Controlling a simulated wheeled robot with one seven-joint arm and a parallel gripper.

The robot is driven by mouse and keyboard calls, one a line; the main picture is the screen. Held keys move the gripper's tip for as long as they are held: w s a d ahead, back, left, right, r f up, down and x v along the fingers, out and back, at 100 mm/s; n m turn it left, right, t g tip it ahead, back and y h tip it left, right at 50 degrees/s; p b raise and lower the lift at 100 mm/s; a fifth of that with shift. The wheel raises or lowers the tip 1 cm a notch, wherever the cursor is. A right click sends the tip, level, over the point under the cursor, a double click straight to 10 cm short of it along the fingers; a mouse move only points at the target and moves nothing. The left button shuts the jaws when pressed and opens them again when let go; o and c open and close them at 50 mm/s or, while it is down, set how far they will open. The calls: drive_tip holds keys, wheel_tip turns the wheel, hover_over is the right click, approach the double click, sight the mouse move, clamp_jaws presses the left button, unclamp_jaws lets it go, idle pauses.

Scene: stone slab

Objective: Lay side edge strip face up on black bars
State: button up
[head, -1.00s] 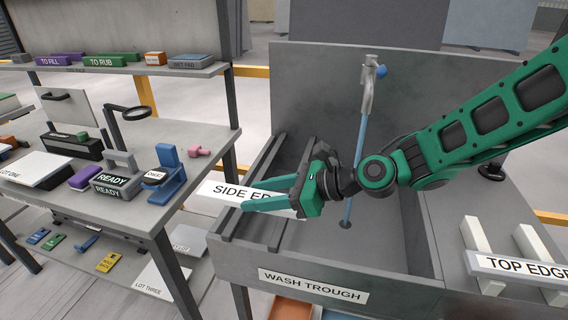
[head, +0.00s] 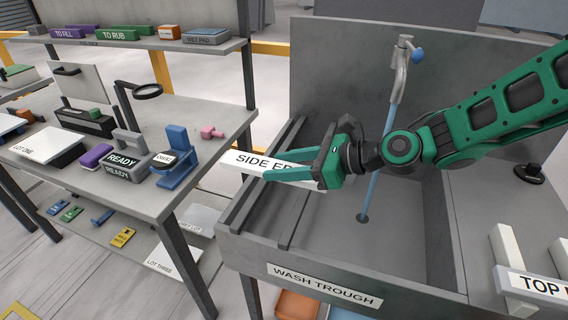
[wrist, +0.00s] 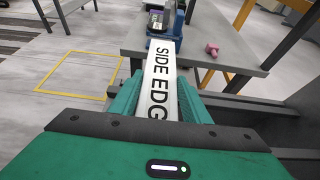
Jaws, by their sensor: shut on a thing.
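The side edge strip (head: 246,163) is a long white strip lettered "SIDE EDGE", partly hidden by my gripper. My gripper (head: 272,167) is shut on it, and the strip sticks out to the left past the fingertips. The lettered face looks upward, and in the wrist view the strip (wrist: 162,82) runs straight out between the green fingers. The black bars (head: 240,209) (head: 291,226) lie side by side across the left part of the wash trough. The strip appears above them; the exact gap cannot be told.
The wash trough (head: 400,262) holds an upright tap with a blue pipe (head: 383,150). A workbench (head: 190,188) with a blue stand (head: 177,160) and pink piece (head: 212,132) stands left. A top edge strip (head: 540,287) rests on pale bars at right.

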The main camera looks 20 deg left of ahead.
drive_tip(key=shift+d, duration=0.2)
wheel_tip(320, 180, down, 8)
drive_tip(key=shift+f, duration=0.25)
idle(0.5)
drive_tip(key=o, duration=1.5)
drive_tip(key=shift+c, duration=0.2)
drive_tip(key=shift+d, duration=0.1)
drive_tip(key=v, duration=1)
drive_tip(key=shift+d, duration=0.3)
drive_tip(key=shift+s, duration=0.1)
